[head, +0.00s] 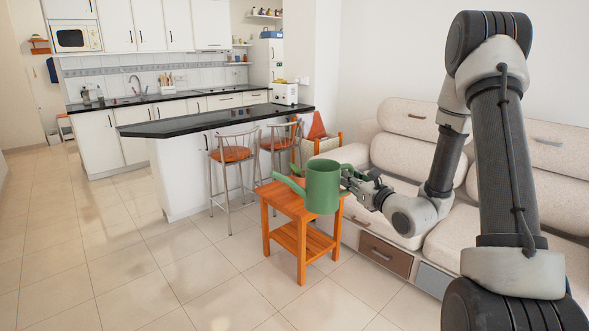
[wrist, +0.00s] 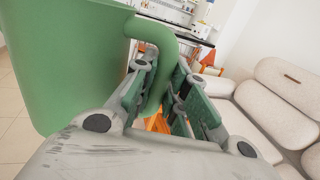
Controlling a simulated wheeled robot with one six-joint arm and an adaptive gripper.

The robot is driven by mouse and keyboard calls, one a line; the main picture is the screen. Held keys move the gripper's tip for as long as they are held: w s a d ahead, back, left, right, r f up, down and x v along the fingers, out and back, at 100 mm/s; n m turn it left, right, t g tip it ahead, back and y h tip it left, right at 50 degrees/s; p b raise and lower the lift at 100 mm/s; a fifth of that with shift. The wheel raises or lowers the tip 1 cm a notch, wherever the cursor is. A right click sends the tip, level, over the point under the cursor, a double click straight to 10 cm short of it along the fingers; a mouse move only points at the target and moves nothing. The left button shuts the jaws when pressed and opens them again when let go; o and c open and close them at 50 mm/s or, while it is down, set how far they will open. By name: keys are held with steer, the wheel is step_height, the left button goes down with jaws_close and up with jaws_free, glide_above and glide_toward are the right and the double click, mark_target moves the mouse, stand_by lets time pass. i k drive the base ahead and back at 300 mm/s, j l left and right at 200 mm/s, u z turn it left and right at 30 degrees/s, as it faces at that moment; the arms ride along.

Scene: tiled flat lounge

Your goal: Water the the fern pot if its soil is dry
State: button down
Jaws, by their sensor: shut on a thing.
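A green watering can (head: 323,188) is upright in the head view, with its spout pointing left and its handle on the right. My gripper (head: 350,181) is shut on the can's handle. In the wrist view the can's body (wrist: 62,65) fills the left side, and its curved handle (wrist: 160,45) runs down between the fingers of my gripper (wrist: 165,75). The can appears in front of or above a small wooden table; whether its base is clear of the top cannot be told. No fern pot or soil can be made out.
The orange wooden side table (head: 284,200) has a lower shelf. A cream sofa (head: 390,165) with drawers stands behind my arm. Two bar stools (head: 232,155) stand at the dark-topped counter (head: 190,124). The tiled floor (head: 90,250) at left is clear.

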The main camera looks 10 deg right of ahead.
mark_target(298, 175)
steer(key=i+l+u, duration=0.25)
steer(key=i+l, duration=0.7)
steer(key=i, duration=0.35)
steer(key=i+l+u, duration=0.25)
steer(key=i+l, duration=0.95)
